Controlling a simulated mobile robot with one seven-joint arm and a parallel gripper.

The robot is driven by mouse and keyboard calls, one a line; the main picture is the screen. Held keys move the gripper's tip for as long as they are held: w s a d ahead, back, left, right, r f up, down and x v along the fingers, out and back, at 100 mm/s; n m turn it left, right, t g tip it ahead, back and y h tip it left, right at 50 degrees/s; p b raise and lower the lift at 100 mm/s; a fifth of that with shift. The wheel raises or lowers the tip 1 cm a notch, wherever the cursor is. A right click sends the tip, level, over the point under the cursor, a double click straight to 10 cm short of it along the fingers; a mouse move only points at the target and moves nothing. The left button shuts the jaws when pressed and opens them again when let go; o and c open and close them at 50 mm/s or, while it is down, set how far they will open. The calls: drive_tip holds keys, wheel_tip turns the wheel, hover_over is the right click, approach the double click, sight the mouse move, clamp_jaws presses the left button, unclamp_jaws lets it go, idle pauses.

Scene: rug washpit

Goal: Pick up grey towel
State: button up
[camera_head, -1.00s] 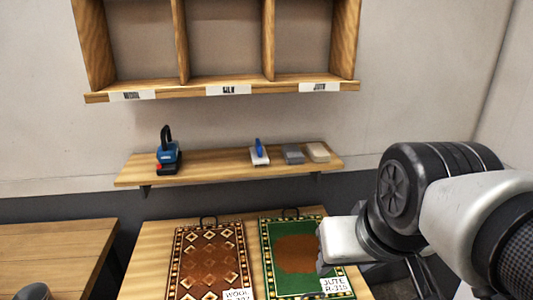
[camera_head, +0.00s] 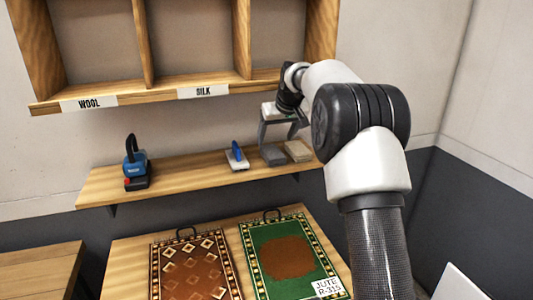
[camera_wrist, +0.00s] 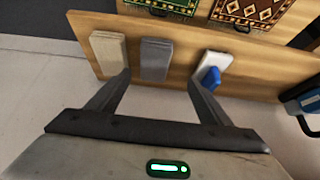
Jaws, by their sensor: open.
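The grey towel (camera_head: 273,155) lies folded on the wall shelf, between a beige towel (camera_head: 298,151) and a white block with a blue handle (camera_head: 237,157). In the wrist view the grey towel (camera_wrist: 156,60) shows ahead of my gripper, roughly between the fingers, with the beige towel (camera_wrist: 108,53) at its left. My gripper (camera_head: 278,142) is open and empty, above the shelf close to the grey towel. In the wrist view the fingertips (camera_wrist: 158,78) are spread wide, with no visible contact with the towel.
A blue tool marked with a label (camera_head: 136,166) stands at the left of the shelf (camera_head: 200,176). Wooden cubbies (camera_head: 180,98) labelled WOOL and SILK hang above. A brown rug (camera_head: 192,265) and a green rug (camera_head: 290,255) lie on the table below.

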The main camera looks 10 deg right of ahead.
sight(273, 152)
drive_tip(key=w+f, duration=0.2)
drive_tip(key=shift+w+d+f, duration=0.1)
drive_tip(key=shift+w+f, duration=0.2)
drive_tip(key=shift+w, duration=0.05)
drive_tip(key=x, duration=0.2)
drive_tip(key=p+x, duration=0.1)
drive_tip(key=x, duration=0.3)
drive_tip(key=shift+w+d+f+p, duration=0.2)
drive_tip(key=shift+d+f+p, duration=0.05)
drive_tip(key=shift+f+p, duration=0.15)
drive_tip(key=shift+c, duration=0.2)
drive_tip(key=c, duration=1.1)
